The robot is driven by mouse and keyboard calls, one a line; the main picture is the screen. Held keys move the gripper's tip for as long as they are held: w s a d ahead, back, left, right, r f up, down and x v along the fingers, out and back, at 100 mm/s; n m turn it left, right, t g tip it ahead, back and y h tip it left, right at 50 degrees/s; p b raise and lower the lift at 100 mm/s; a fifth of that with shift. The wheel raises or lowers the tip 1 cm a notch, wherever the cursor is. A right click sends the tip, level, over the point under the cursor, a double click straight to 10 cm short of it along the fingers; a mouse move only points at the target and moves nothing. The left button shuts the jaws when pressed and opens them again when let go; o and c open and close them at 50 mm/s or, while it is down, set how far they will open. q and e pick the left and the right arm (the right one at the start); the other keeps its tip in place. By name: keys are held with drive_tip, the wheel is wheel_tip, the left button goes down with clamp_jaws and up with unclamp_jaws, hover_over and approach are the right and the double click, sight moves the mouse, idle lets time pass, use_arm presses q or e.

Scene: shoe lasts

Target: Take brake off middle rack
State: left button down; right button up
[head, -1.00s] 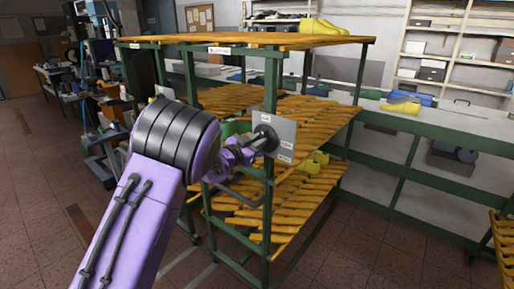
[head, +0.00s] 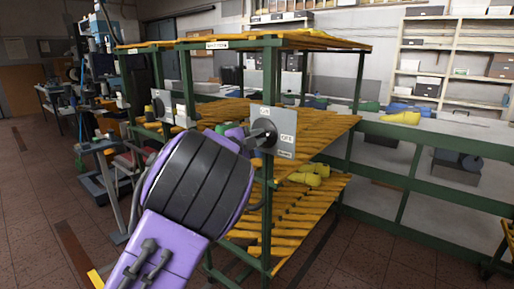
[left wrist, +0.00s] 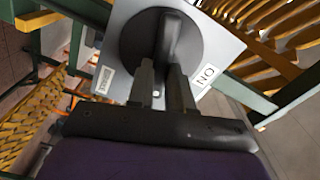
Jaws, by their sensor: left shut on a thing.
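The middle rack has green posts and orange slatted shelves (head: 315,118). Its brake is a black rotary knob (head: 263,132) on a grey plate (head: 287,122) fixed to the front post, with ON at the upper left and OFF at the right. In the left wrist view, the knob's raised handle (left wrist: 174,35) points toward my fingers. My left gripper (head: 249,139) is at the knob; in the left wrist view, its two fingers (left wrist: 162,72) are shut on the handle. My own arm hides part of the rack's lower left. My right gripper is not in view.
Another rack with a similar grey switch plate (head: 163,102) stands to the left. Yellow shoe lasts (head: 314,169) lie on the lower shelf, and another (head: 401,118) on the bench behind. Open tiled floor (head: 385,255) lies at the lower right.

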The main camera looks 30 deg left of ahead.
use_arm(q)
drive_tip(key=m+b, duration=0.2)
drive_tip(key=shift+f+m+b, duration=0.25)
drive_tip(key=shift+m+b, duration=0.05)
drive_tip(key=shift+m, duration=0.1)
drive_tip(key=shift+r+m+b, duration=0.1)
drive_tip(key=shift+m+b, duration=0.35)
drive_tip(key=shift+m, duration=0.05)
drive_tip(key=c, duration=1)
unclamp_jaws()
